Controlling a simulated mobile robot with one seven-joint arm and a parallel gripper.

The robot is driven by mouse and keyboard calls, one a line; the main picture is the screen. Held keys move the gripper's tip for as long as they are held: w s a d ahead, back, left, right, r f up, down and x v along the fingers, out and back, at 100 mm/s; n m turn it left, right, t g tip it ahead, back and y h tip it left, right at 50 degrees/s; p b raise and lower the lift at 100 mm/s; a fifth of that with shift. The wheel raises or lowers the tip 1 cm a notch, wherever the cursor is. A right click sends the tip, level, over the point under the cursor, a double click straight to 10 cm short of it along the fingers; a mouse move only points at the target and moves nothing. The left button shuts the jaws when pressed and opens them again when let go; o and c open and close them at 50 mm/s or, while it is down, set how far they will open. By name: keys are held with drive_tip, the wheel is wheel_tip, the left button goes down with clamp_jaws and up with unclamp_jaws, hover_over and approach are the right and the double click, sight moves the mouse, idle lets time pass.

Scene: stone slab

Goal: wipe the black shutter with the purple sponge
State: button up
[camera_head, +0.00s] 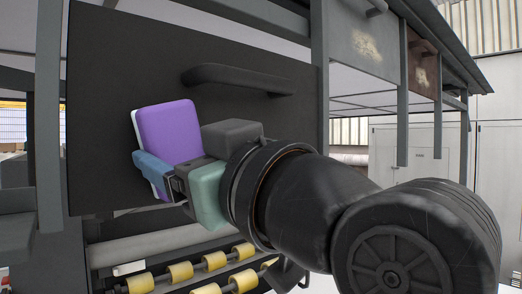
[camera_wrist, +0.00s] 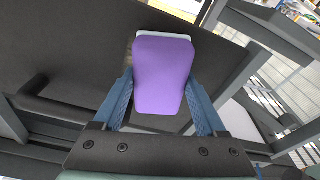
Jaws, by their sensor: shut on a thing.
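The purple sponge (camera_head: 169,128) has a white layer along one side. My gripper (camera_head: 160,172) is shut on it, with blue fingers on either side. In the wrist view the sponge (camera_wrist: 163,72) stands out between the two fingers of my gripper (camera_wrist: 162,100). The black shutter (camera_head: 110,70) is a flat dark panel behind the sponge, with a dark bar handle (camera_head: 238,78) across its upper part. The sponge is in front of the shutter's left-middle part. I cannot tell whether it touches the panel. The shutter (camera_wrist: 75,40) also fills much of the wrist view's left side.
Grey frame posts (camera_head: 319,80) stand at the shutter's sides. Below it are yellow rollers (camera_head: 181,272) on rails. A grey panel with a pale worn patch (camera_head: 367,46) hangs at the upper right. A white cabinet (camera_head: 420,155) stands behind on the right.

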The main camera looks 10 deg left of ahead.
drive_tip(key=shift+w+a, duration=0.15)
drive_tip(key=shift+a, duration=0.1)
drive_tip(key=shift+d, duration=0.1)
drive_tip(key=shift+w+d, duration=1.25)
drive_tip(key=shift+w, duration=0.2)
drive_tip(key=shift+w+a, duration=0.1)
drive_tip(key=shift+w, duration=0.05)
drive_tip(key=shift+s+a, duration=1.35)
drive_tip(key=shift+s, duration=0.2)
